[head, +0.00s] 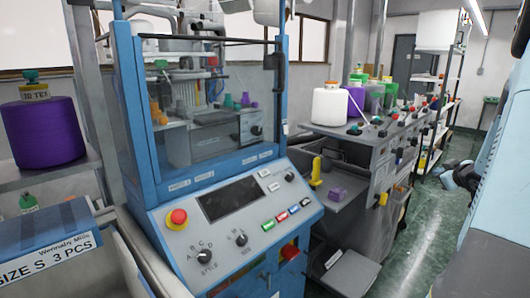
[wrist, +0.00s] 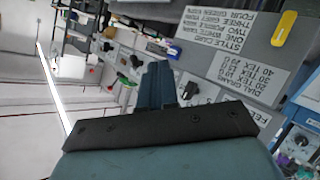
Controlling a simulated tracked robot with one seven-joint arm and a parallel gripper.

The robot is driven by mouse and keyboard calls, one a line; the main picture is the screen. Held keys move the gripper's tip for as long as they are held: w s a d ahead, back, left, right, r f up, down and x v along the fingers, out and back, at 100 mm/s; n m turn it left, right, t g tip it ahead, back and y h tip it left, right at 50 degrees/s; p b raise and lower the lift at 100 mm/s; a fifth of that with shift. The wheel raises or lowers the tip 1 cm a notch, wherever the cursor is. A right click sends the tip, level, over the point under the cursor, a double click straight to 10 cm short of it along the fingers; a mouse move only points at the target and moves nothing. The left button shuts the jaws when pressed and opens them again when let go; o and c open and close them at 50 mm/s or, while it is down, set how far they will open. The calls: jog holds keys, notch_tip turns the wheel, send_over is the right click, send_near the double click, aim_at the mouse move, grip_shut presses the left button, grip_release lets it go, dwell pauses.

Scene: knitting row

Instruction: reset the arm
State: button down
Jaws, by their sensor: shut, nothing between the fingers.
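My gripper (wrist: 157,72) shows in the wrist view, with its dark blue fingers together above a black bar. The fingers are shut with nothing between them, and no object touches them. Behind them are the labelled grey panels of a machine, seen tilted with the lettering upside down. In the head view, a pale blue part of my arm fills the right edge, and I cannot make out the fingertips there.
A blue knitting machine (head: 225,215) with a clear guard stands close in front. A purple yarn cone (head: 42,132) is on the left shelf. A white cone (head: 330,105) stands on the grey machine row. Green floor (head: 415,240) is open at right.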

jog(key=s+a+r+m+g+h, duration=0.1)
jog(key=s+a+r+m+g, duration=0.1)
jog(key=a+r, duration=0.5)
jog(key=s+a+r+m+g+h, duration=0.1)
jog(key=s+a+r+g+h, duration=0.15)
jog(key=a, duration=0.75)
jog(key=s+a+f+m+g+y, duration=0.1)
jog(key=s+a+g+y, duration=0.2)
jog(key=s+a, duration=1.7)
jog(key=y, duration=0.3)
jog(key=shift+s+a, duration=0.2)
jog(key=shift+a, duration=0.05)
